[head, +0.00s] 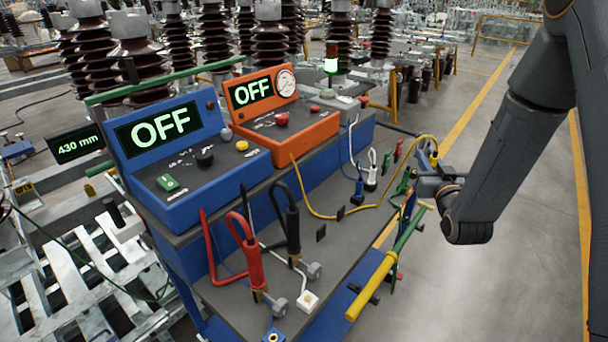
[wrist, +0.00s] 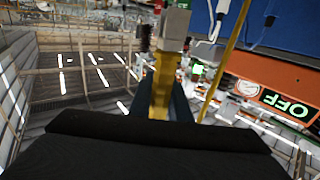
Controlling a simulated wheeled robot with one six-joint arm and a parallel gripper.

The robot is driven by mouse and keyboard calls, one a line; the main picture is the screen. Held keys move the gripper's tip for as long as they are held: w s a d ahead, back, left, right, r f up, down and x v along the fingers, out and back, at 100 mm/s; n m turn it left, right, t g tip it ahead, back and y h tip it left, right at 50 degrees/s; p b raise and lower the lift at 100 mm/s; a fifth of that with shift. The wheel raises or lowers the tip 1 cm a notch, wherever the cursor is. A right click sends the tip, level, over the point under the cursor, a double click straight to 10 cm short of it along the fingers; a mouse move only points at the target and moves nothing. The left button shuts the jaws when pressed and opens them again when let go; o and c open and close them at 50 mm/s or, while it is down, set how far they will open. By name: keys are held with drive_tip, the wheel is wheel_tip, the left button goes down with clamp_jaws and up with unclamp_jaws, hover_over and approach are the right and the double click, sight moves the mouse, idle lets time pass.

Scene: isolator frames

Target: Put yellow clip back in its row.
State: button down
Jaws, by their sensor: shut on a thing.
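The yellow clip (wrist: 162,82) is upright between the two dark fingers of my gripper (wrist: 161,105) in the wrist view. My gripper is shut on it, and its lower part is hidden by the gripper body. In the head view my gripper (head: 428,180) is at the right end of the cart, and the yellow clip (head: 433,156) shows small just above it. A yellow cable (head: 345,213) runs from the orange box across the cart top and loops up to the clip. The row of clips at the cart's far right edge includes a white one (head: 372,158) and a red one (head: 398,150).
The blue box (head: 170,150) and orange box (head: 280,115) both read OFF. Red (head: 252,265) and black (head: 292,228) cable clamps stand on the cart top. A green and yellow pole (head: 375,283) lies along the cart's right side. The floor to the right is open.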

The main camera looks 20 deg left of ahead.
drive_tip(key=s+a+n+g+y, duration=0.3)
drive_tip(key=a+n+y, duration=0.15)
drive_tip(key=a, duration=0.45)
drive_tip(key=s+a+n+g+y, duration=0.3)
drive_tip(key=a+y, duration=0.2)
drive_tip(key=a, duration=0.5)
drive_tip(key=s+a+n+g+y+b, duration=0.1)
drive_tip(key=s+a+n+g+y, duration=0.2)
drive_tip(key=s+a+n+g, duration=0.3)
drive_tip(key=s+a+g, duration=0.3)
drive_tip(key=s, duration=0.1)
drive_tip(key=shift+s+a+y+b, duration=0.3)
drive_tip(key=shift+y, duration=0.05)
drive_tip(key=shift+d+f, duration=0.15)
drive_tip(key=shift+d, duration=0.05)
drive_tip(key=shift+f+b, duration=1.75)
drive_tip(key=shift+f, duration=1.2)
drive_tip(key=shift+f+b, duration=0.9)
drive_tip(key=shift+f, duration=0.8)
drive_tip(key=c, duration=1.6)
unclamp_jaws()
